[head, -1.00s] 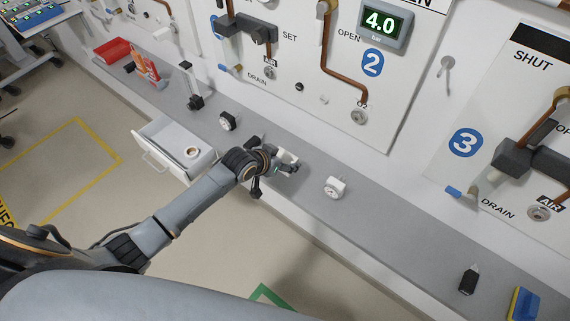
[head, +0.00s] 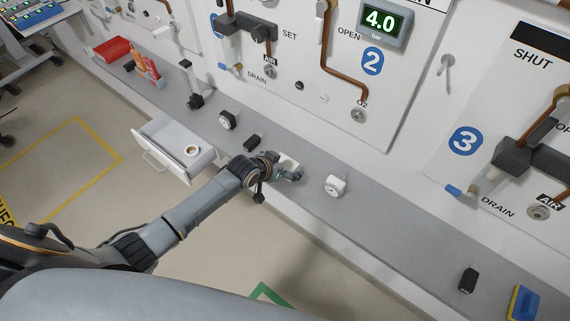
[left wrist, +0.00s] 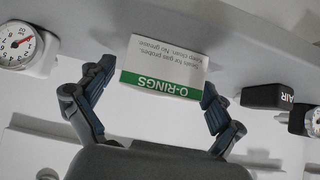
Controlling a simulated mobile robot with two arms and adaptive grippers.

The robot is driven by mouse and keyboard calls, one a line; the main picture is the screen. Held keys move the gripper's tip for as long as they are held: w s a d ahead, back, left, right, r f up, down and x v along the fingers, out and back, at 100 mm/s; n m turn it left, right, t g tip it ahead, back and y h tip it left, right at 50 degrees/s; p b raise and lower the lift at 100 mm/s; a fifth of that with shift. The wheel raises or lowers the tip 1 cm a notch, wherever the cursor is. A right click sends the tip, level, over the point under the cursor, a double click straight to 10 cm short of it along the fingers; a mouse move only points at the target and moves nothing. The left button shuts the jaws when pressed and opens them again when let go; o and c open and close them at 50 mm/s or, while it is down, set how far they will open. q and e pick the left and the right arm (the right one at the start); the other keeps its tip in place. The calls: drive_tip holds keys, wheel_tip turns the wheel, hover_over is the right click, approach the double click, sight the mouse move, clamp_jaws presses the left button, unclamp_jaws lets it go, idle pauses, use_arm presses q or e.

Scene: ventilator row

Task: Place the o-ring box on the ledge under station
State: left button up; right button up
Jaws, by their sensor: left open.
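The o-ring box (left wrist: 165,62) is white with a green band reading "O-RINGS", upside down in the left wrist view. It appears to be on the grey ledge (head: 400,231) under the wall panels. In the head view it shows as a small white patch (head: 287,160), partly hidden by my left gripper (head: 291,173). In the left wrist view my left gripper is open, with one finger on each side of the box. I see a gap at the fingers; contact is not clear. My right gripper is not in view.
On the ledge, a white gauge (head: 336,185) stands right of the gripper; a black AIR block (head: 252,142) and dark gauge (head: 228,120) stand left. An open drawer (head: 177,150) holds a tape-like ring. A black item (head: 468,279) lies far right.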

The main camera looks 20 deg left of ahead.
use_arm(q)
drive_tip(key=shift+r, duration=0.25)
drive_tip(key=v, duration=1.2)
drive_tip(key=shift+f, duration=0.1)
drive_tip(key=s+a+f+n+g+y, duration=0.1)
drive_tip(key=s+a+f, duration=0.15)
drive_tip(key=f, duration=0.55)
drive_tip(key=s+a+f+g+y, duration=0.15)
drive_tip(key=s+f, duration=0.25)
drive_tip(key=f, duration=0.4)
drive_tip(key=s+a+f+n, duration=0.1)
drive_tip(key=s+a+f, duration=0.25)
drive_tip(key=f, duration=0.55)
drive_tip(key=s+d+f+g, duration=0.1)
drive_tip(key=s+f, duration=0.4)
drive_tip(key=s, duration=0.5)
drive_tip(key=s+d+f+g, duration=0.2)
drive_tip(key=s+f, duration=0.4)
drive_tip(key=s, duration=0.5)
drive_tip(key=s+d+f+g, duration=0.1)
drive_tip(key=s+f, duration=0.4)
drive_tip(key=s, duration=0.6)
drive_tip(key=shift+d+f+g+y, duration=0.35)
drive_tip(key=shift+f+g+y, duration=0.1)
drive_tip(key=shift+g, duration=0.2)
drive_tip(key=shift+s, duration=0.1)
